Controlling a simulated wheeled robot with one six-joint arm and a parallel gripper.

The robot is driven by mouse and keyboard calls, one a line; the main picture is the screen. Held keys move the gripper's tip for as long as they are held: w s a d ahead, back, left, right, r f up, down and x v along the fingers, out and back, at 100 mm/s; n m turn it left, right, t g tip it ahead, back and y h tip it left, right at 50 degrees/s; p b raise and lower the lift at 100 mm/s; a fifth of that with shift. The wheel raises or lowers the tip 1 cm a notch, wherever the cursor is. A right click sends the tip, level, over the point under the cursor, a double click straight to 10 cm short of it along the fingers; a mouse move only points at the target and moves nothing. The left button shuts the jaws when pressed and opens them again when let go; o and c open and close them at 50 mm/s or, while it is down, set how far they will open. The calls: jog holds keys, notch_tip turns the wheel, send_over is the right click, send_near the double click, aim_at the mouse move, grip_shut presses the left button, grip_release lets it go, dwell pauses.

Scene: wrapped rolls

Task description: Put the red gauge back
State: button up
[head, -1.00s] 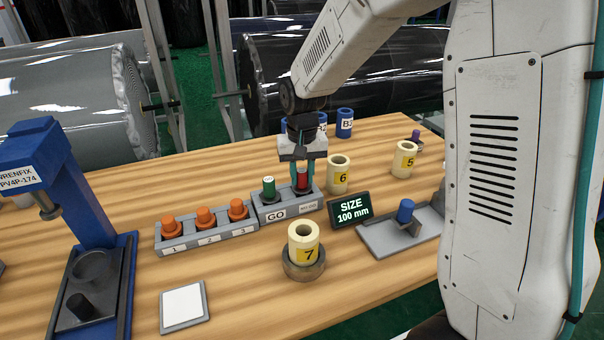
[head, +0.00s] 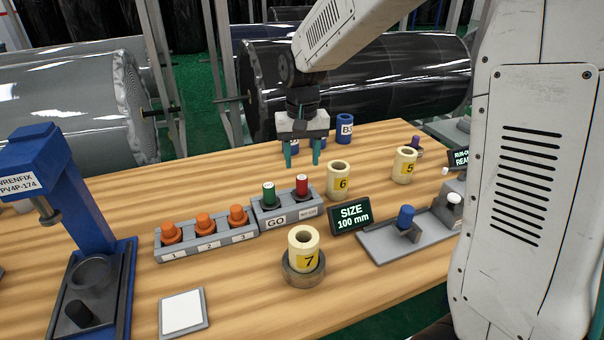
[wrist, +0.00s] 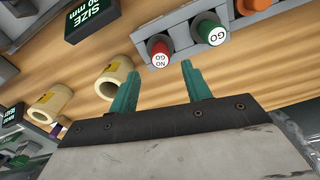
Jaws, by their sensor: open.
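The red gauge (head: 302,186) stands upright in the right-hand place of a grey holder (head: 287,211), beside the green gauge (head: 268,193). In the wrist view the red gauge (wrist: 160,52) shows "NO GO" on its top, and the green gauge (wrist: 209,30) shows "GO". My gripper (head: 302,160) is open and empty, with teal fingers pointing down. It is above and behind the holder, apart from the red gauge. In the wrist view the fingertips (wrist: 160,75) are near the red gauge but do not hold it.
Cream roll 6 (head: 339,178) stands right of the holder, and roll 5 (head: 405,165) farther right. Roll 7 (head: 303,250) sits in a round cup in front. A "SIZE 100 mm" display (head: 350,215) and an orange-knobbed rack (head: 205,235) flank the holder. A blue press (head: 75,190) is at left.

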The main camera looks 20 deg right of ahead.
notch_tip(320, 180, up, 5)
jog(key=s+d+r+n, duration=0.1)
jog(key=s+r, duration=0.1)
jog(key=s, duration=0.6)
jog(key=s+d+r, duration=0.1)
jog(key=s+r, duration=0.2)
jog(key=s, duration=0.4)
jog(key=s+d+f+n+t, duration=0.1)
jog(key=s+f, duration=0.2)
jog(key=s, duration=1.2)
